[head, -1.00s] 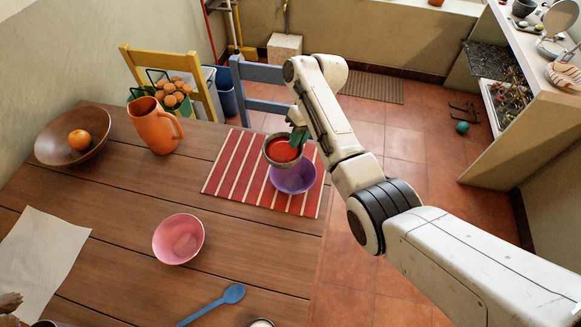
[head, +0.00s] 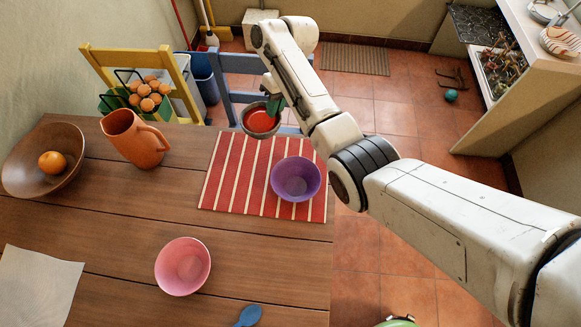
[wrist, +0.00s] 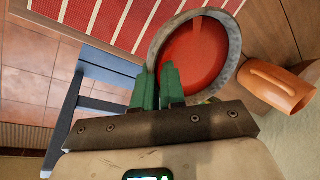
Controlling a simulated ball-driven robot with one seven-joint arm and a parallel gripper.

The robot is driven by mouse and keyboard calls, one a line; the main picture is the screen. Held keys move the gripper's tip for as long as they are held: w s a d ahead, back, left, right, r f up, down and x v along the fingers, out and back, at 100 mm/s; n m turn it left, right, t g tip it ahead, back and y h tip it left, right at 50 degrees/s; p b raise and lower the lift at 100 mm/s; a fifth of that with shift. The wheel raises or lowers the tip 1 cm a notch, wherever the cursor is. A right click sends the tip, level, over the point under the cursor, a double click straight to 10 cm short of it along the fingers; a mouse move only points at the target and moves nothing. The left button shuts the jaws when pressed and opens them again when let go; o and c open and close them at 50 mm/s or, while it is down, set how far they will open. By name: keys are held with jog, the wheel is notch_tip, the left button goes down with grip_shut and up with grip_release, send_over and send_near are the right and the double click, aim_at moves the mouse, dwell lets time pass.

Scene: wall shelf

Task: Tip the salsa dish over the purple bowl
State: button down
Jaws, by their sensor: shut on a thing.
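The salsa dish (head: 261,121) is a grey round dish with red salsa inside. In the head view it is held up near the far edge of the red striped mat, up and left of the purple bowl and apart from it. My gripper (head: 273,104) is shut on the dish's rim; the wrist view shows its green fingers (wrist: 171,88) at the rim of the salsa dish (wrist: 196,52). The salsa lies inside the dish, which looks roughly level. The purple bowl (head: 296,178) stands upright on the mat's right part and looks empty. It does not show in the wrist view.
The striped mat (head: 235,178) lies at the table's right edge. An orange jug (head: 133,138) stands left of it, with a wooden bowl (head: 20,165) holding an orange fruit further left. A pink bowl (head: 183,266) stands nearer. A blue chair (head: 232,68) is behind the dish.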

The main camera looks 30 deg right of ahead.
jog(key=shift+f+b, duration=0.35)
jog(key=shift+f, duration=0.3)
jog(key=shift+s, duration=0.15)
jog(key=shift+f+b, duration=2.1)
jog(key=shift+f, duration=0.75)
jog(key=shift+r, duration=0.1)
jog(key=shift+s+r+t+p, duration=0.2)
jog(key=shift+s+t+p, duration=0.2)
jog(key=shift+p, duration=0.65)
jog(key=shift+s+d+r+n+t+y+p, duration=0.15)
jog(key=shift+s+r+t+p, duration=0.1)
jog(key=shift+s+t+p, duration=0.3)
jog(key=shift+s+r+n+t+y+p, duration=0.1)
jog(key=shift+s+r+t+p, duration=0.1)
jog(key=shift+s+t+p, duration=0.35)
jog(key=shift+s+d+r+n+t+y+p, duration=0.15)
jog(key=shift+s+r+t+p, duration=0.2)
jog(key=shift+p, duration=0.3)
jog(key=shift+s+r+t+p, duration=0.45)
jog(key=shift+s+r+t, duration=0.1)
jog(key=shift+s+r, duration=0.05)
dwell(0.9)
